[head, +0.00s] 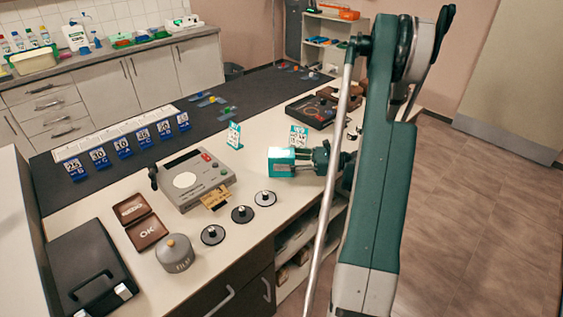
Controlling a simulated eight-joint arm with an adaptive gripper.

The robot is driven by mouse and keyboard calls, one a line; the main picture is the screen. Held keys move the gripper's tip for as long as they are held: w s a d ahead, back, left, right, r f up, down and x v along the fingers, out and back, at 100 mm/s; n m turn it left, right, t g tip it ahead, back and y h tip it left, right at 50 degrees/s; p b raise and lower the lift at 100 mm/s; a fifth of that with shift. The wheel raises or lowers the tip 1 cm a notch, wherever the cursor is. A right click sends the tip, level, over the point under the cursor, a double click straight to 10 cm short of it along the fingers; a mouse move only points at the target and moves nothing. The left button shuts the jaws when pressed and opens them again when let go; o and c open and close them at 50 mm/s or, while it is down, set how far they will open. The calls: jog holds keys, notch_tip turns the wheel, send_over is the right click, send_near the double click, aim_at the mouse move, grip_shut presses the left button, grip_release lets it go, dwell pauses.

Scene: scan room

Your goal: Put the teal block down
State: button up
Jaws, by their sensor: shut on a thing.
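The teal block (281,162) is a box-shaped piece with a paler face, over the right part of the white counter (275,222). My gripper (299,160) comes in from the right and is shut on the teal block. I cannot tell whether the block's underside touches the counter or hangs just above it. My arm hides part of the counter behind it.
Teal-and-white cards (234,135) (298,136) stand behind the block. A grey device (193,180) is to its left, with several black discs (242,214) in front. A dark tray (312,110) lies behind. Bare counter shows left of and before the block.

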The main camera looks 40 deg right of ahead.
jog(key=shift+f, duration=0.1)
jog(key=o, duration=1.3)
jog(key=shift+s+d, duration=0.4)
jog(key=p+v, duration=0.2)
jog(key=v, duration=0.9)
jog(key=shift+p, duration=0.4)
jog(key=shift+w+r, duration=0.15)
jog(key=shift+r, duration=0.1)
